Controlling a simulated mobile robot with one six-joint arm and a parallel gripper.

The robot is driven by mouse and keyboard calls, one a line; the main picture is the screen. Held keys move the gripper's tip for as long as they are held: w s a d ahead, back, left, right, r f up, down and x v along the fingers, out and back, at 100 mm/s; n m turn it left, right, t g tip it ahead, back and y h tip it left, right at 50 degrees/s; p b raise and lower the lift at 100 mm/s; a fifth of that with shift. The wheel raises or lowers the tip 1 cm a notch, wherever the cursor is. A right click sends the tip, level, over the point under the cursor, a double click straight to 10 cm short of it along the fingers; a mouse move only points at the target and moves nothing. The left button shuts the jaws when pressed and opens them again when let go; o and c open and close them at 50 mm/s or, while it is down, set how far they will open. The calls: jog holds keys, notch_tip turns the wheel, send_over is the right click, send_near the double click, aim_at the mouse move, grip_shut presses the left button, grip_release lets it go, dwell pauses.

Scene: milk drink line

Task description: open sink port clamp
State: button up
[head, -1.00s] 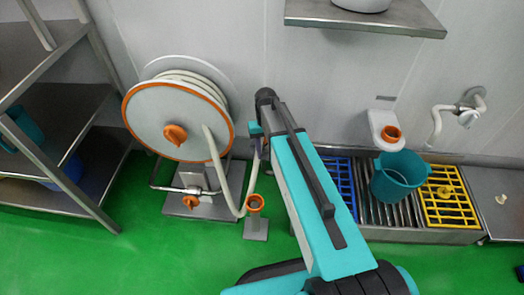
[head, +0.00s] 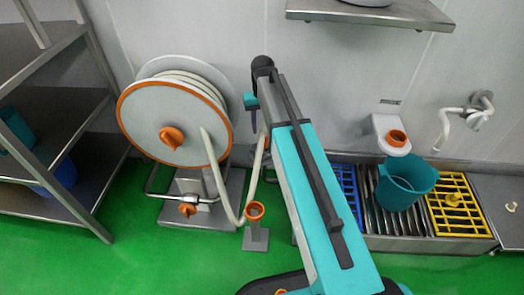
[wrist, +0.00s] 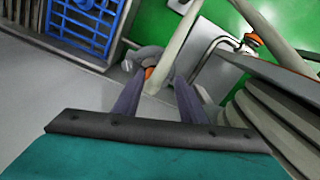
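A grey rounded fitting (wrist: 147,56) with a small orange part (wrist: 150,72) shows in the wrist view, just beyond my fingertips; I cannot tell for sure that it is the sink port clamp. In the head view the fitting (head: 240,155) is mostly hidden behind my arm, and a bit of orange (head: 266,138) shows beside it. My gripper (wrist: 162,80) points toward the fitting with its two dark fingers apart and nothing held between them. In the head view my gripper (head: 254,118) is partly hidden by my forearm, to the right of the hose reel (head: 145,120).
A pale hose (head: 215,170) loops from the reel, close to my gripper. An orange-ringed stand (head: 255,211) is on the floor below. A sink (head: 375,244) with blue and yellow grates and a teal bucket (head: 407,180) is right. A steel shelf (head: 65,203) stands left.

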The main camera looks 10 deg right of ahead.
aim_at(263, 151)
jog(key=shift+f, duration=0.15)
notch_tip(263, 151, down, 14)
jog(key=b, duration=0.4)
jog(key=shift+r, duration=0.2)
jog(key=shift+c, duration=0.4)
grip_shut()
